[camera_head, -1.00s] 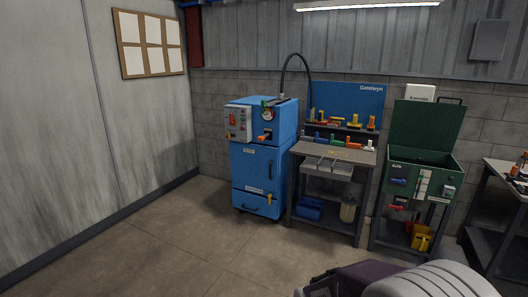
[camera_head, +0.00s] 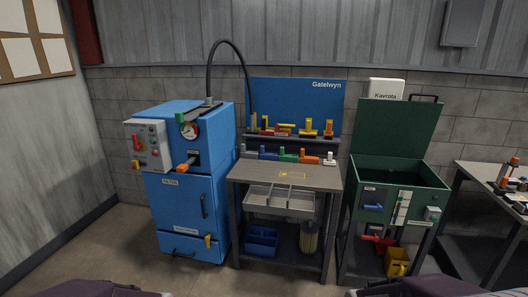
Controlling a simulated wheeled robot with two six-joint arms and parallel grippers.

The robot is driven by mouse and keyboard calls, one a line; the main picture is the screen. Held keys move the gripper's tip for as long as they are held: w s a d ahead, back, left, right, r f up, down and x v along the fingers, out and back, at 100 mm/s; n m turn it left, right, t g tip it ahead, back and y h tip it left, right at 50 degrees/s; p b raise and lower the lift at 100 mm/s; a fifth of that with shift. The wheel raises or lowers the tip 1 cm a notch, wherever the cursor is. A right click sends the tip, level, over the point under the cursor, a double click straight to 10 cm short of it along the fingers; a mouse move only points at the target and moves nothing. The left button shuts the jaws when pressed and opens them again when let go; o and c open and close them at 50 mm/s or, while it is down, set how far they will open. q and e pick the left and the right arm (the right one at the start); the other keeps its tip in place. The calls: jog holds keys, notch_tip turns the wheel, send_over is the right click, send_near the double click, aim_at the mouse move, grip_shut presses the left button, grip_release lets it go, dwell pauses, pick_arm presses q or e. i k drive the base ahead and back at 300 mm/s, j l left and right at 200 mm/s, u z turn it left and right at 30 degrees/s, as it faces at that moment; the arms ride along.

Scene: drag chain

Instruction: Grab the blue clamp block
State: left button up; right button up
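The blue clamp block (camera_head: 268,154) stands on the back part of the grey workbench (camera_head: 262,176), in a row of similar coloured blocks. A green block (camera_head: 288,156) is just to its right, then an orange block (camera_head: 309,160) and a white one (camera_head: 330,159). A pale grey upright piece is to its left. Neither gripper shows; only purple parts of my arms are at the bottom edge.
A blue filter cabinet (camera_head: 186,215) with an orange-tipped handle stands left of the bench. An open green chest (camera_head: 394,190) stands to the right. A shelf with yellow and red pieces is above the blocks. The floor in front is clear.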

aim_at(272, 156)
jog(key=i+u, duration=0.15)
jog(key=i, duration=0.3)
jog(key=i+l+u, duration=0.15)
jog(key=i, duration=0.3)
jog(key=i+l+u, duration=0.15)
jog(key=i, duration=0.35)
jog(key=i+l+u, duration=0.15)
jog(key=i, duration=0.25)
jog(key=i+l+u, duration=0.65)
jog(key=i, duration=0.1)
